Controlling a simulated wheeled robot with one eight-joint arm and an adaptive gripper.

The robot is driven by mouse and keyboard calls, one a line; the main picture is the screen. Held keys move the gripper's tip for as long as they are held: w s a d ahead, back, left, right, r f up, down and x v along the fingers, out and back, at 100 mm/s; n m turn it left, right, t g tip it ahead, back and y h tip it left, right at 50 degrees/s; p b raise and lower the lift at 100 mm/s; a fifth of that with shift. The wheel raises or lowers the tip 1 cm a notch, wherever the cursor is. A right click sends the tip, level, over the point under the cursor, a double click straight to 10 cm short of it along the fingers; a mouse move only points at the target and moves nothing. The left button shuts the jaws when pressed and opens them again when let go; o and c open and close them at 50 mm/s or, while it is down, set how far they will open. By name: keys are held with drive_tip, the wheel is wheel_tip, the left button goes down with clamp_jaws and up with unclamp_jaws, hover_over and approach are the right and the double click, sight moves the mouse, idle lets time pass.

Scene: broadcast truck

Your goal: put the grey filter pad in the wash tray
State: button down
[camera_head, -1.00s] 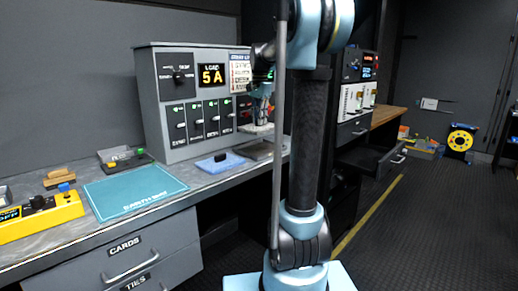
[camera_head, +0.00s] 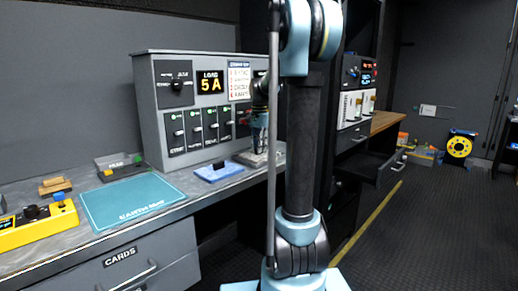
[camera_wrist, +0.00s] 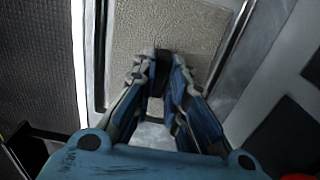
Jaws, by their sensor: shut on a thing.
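My gripper (camera_wrist: 160,68) is shut on a small dark grip on top of the grey filter pad (camera_wrist: 165,28). The pad looks flat, textured and grey-beige in the wrist view. Bright straight edges, which look like the wash tray's rim (camera_wrist: 240,45), run beside the pad. In the head view my gripper (camera_head: 259,148) points down at the wash tray (camera_head: 277,158), a low grey shape on the counter in front of the switch panel. The pad is low at the tray; I cannot tell whether it rests on the tray floor. The fingers hide part of the pad.
A blue pad (camera_head: 211,174) with a dark knob lies just left of the tray. The grey switch panel (camera_head: 157,118) stands close behind. A teal mat (camera_head: 112,210), a yellow box (camera_head: 35,228) and a small grey box (camera_head: 125,170) are further left on the counter.

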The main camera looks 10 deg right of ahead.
drive_tip(key=c, duration=1.6)
unclamp_jaws()
wheel_tip(320, 180, up, 12)
drive_tip(key=s+f+n+t, duration=0.1)
drive_tip(key=s+f+n, duration=0.4)
drive_tip(key=s+f, duration=0.9)
drive_tip(key=s+f+n+t, duration=0.1)
drive_tip(key=s+f+n, duration=0.5)
drive_tip(key=s+f, duration=0.7)
drive_tip(key=s, duration=0.7)
drive_tip(key=shift+s+f, duration=0.35)
